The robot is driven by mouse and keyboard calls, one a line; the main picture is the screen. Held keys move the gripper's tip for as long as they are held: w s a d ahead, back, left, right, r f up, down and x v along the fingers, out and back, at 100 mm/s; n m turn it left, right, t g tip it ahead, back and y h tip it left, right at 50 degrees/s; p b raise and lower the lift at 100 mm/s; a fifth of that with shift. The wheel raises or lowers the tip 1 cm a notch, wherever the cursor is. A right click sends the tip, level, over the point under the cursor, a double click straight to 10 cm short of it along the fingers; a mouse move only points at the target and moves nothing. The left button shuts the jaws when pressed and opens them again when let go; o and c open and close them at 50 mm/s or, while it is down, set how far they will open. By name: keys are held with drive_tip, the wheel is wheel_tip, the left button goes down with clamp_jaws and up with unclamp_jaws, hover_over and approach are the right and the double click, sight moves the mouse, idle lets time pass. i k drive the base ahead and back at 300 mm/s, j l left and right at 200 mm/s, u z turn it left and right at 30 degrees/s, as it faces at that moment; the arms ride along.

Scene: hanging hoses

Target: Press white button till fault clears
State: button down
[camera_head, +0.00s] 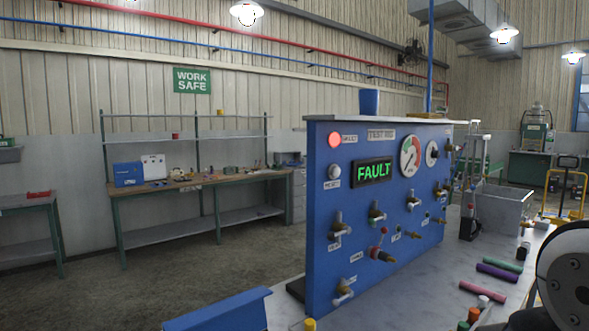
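The white button (334,172) is a small round knob on the upper left of the blue test rig panel (323,268), above a label reading RESET. A red lamp (335,139) glows above it, beside a label that seems to read FAULT. The display (373,172) to the right of the button shows FAULT in green letters. Part of my arm shows at the lower right edge, dark and grey, apart from the panel. My gripper's fingers are not in view.
Several valves and fittings stick out from the panel, with a gauge (409,156) at upper right. The grey bench (437,283) right of the panel bears coloured rods and a grey bin (501,206). A blue channel-like piece (222,311) lies front left. A workbench (205,183) stands behind.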

sight(336, 172)
drive_tip(key=i+l+u, duration=0.1)
drive_tip(key=l, duration=0.3)
drive_tip(key=i+l+u, duration=0.15)
drive_tip(key=l, duration=0.3)
drive_tip(key=i+l+u, duration=0.1)
drive_tip(key=i+l, duration=0.15)
drive_tip(key=l, duration=0.2)
drive_tip(key=i+l+u, duration=0.15)
drive_tip(key=l, duration=0.3)
drive_tip(key=i+l+u, duration=0.1)
drive_tip(key=l, duration=0.35)
drive_tip(key=i+l+u, duration=0.15)
drive_tip(key=l, duration=0.35)
drive_tip(key=k, duration=0.05)
